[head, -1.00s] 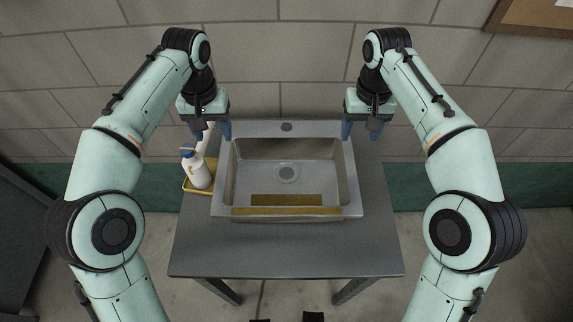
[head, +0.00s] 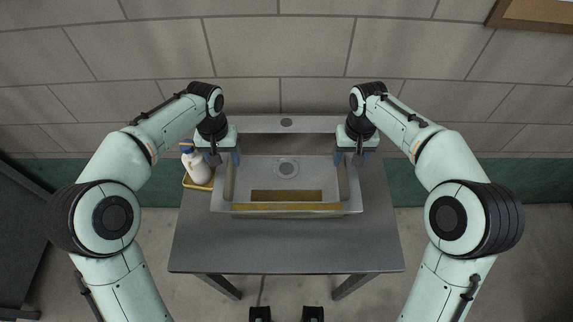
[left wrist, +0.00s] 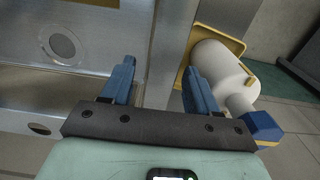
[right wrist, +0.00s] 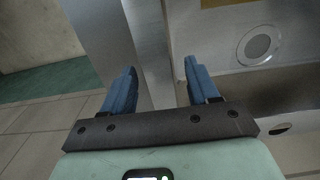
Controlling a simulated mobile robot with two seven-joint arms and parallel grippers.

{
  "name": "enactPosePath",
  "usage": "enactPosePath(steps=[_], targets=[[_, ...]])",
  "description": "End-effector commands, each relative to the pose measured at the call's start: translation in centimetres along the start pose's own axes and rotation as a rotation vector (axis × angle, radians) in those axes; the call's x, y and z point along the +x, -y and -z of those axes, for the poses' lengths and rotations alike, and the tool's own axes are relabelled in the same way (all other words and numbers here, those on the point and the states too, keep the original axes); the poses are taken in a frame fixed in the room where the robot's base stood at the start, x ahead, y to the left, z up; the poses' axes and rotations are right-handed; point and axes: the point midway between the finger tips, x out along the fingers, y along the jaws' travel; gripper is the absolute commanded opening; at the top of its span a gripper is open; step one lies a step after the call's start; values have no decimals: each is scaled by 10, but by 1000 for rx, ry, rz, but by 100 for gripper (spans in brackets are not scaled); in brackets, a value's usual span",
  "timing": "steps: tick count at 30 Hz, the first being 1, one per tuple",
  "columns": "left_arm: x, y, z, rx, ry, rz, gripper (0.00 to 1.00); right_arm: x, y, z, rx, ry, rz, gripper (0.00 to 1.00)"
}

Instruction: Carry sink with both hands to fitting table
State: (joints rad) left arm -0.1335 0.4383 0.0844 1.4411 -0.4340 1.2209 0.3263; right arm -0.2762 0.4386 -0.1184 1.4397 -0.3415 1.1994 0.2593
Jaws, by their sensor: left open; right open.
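The grey metal sink (head: 287,210) sits on a grey table (head: 287,245), with its drain and a brown strip showing inside the basin. My left gripper (head: 225,157) is open at the sink's left side wall. In the left wrist view its blue fingers (left wrist: 160,85) are spread with the sink's side rim (left wrist: 152,50) between them. My right gripper (head: 350,157) is open at the sink's right side wall. In the right wrist view its fingers (right wrist: 160,88) stand either side of the sink's rim (right wrist: 152,45). I cannot tell whether any finger touches the metal.
A white bottle (head: 198,165) with a blue top stands in a yellow tray (head: 198,186) at the table's left edge, close beside my left gripper. A block wall (head: 280,50) rises behind the table. The table's front part is clear.

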Motion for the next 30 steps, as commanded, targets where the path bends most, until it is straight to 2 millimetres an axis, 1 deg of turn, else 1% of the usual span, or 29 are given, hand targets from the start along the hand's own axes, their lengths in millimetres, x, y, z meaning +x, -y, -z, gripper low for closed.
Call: enactPosePath(steps=[4,12,14,15,17,18,30], targets=[[6,0,0,0,1,0,60,6,0,0,0,-1,0,60],[7,0,0,0,0,0,60,7,0,0,0,-1,0,60],[7,0,0,0,0,0,40,6,0,0,0,-1,0,40],[7,0,0,0,0,0,27,6,0,0,0,-1,0,27],[7,0,0,0,0,0,8,6,0,0,0,-1,0,8],[7,0,0,0,0,0,0,6,0,0,0,-1,1,0],[6,0,0,0,0,0,0,6,0,0,0,-2,1,0]])
